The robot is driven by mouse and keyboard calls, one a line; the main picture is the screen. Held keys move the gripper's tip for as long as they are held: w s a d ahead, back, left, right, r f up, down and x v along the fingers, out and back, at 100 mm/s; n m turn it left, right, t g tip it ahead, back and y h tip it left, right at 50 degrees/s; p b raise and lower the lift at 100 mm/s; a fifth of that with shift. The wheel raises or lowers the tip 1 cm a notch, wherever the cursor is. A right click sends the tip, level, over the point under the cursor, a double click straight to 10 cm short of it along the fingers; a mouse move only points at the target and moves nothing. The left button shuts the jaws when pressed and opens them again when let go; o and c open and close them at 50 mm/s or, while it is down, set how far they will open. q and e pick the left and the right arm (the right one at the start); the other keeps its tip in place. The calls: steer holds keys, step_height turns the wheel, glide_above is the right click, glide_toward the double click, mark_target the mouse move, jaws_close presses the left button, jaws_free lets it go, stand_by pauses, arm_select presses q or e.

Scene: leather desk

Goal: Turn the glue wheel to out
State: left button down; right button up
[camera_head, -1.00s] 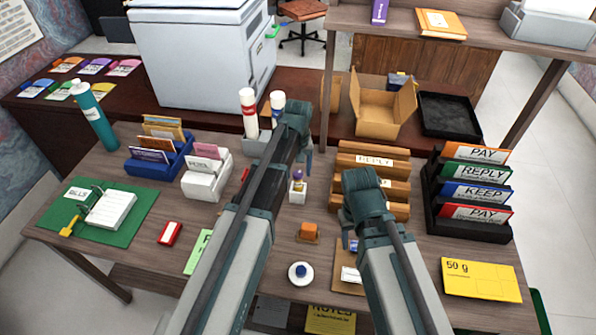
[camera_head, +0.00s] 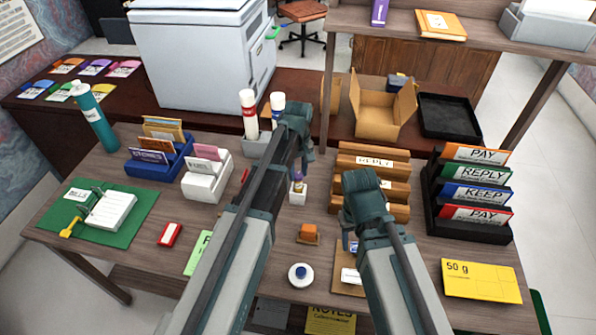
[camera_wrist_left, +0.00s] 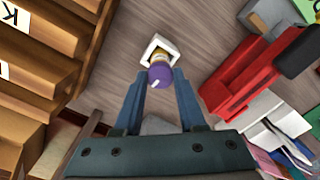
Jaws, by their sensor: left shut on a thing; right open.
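The glue stick stands upright in a small white square holder (camera_wrist_left: 160,50), seen from above in the left wrist view. Its purple glue wheel (camera_wrist_left: 161,72) is on top and has a small white mark near its edge. My left gripper (camera_wrist_left: 158,84) is shut on the wheel, one finger on each side. In the head view the glue stick (camera_head: 298,187) shows just below my left gripper, its top partly covered by it. My right gripper (camera_head: 362,182) is open and empty, beside the wooden sorter; its fingertips are hard to see.
The wooden sorter (camera_head: 372,163) stands to the right of the glue. A white card box (camera_head: 206,178) and a blue one (camera_head: 160,157) stand to the left. A red stapler-like tool (camera_wrist_left: 245,75) lies close by. A sponge block (camera_head: 308,234) and a white round pot (camera_head: 301,274) sit in front.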

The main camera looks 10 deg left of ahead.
mark_target(298, 175)
arm_select(q)
steer(key=shift+c, duration=2.2)
jaws_free()
steer(key=shift+r, duration=0.15)
step_height(298, 175, up, 14)
steer(key=p, duration=1.4)
steer(key=shift+f, duration=0.25)
